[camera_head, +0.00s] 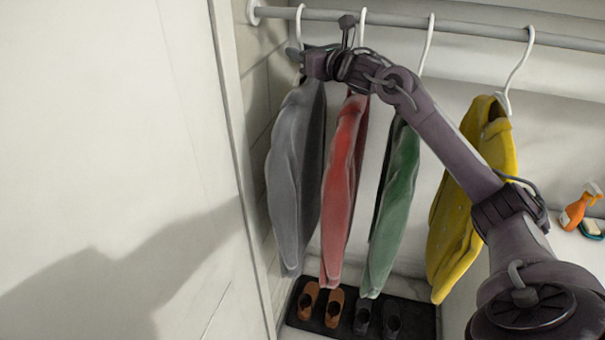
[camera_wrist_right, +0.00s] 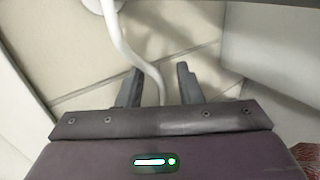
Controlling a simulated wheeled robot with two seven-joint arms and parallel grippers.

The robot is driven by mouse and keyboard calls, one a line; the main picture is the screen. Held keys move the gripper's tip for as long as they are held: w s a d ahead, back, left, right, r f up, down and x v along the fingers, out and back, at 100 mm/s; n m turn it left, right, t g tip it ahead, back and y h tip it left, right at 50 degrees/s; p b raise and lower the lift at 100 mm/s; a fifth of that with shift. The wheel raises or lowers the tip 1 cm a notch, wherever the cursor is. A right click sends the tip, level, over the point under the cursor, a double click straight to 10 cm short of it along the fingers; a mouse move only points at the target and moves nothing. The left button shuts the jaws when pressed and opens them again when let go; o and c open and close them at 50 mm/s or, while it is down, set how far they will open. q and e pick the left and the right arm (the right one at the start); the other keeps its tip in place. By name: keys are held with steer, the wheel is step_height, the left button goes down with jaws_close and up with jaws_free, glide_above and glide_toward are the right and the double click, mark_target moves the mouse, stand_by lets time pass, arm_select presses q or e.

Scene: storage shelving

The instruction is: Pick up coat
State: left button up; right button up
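Several coats hang from white hangers in the head view: a grey coat (camera_head: 293,170) at the left, a red coat (camera_head: 343,180), a green coat (camera_head: 394,205) and a yellow coat (camera_head: 470,200) at the right. My right gripper (camera_head: 303,52) is up at the hook of the grey coat's hanger, just below the rail. In the right wrist view its fingers (camera_wrist_right: 158,82) are apart, with a white hanger hook (camera_wrist_right: 133,55) running down between them. Whether they touch it, I cannot tell. My left gripper is not in view.
A grey rail (camera_head: 460,31) crosses the top and carries the hangers. A pale panel (camera_head: 110,120) closes off the left side. Shoes stand on a dark mat (camera_head: 410,313) below the coats.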

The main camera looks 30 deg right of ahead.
steer(key=shift+w+a+p, duration=0.2)
steer(key=shift+w+p, duration=0.15)
steer(key=shift+w, duration=0.7)
steer(key=shift+s, duration=0.15)
steer(key=shift+c, duration=1.2)
jaws_close()
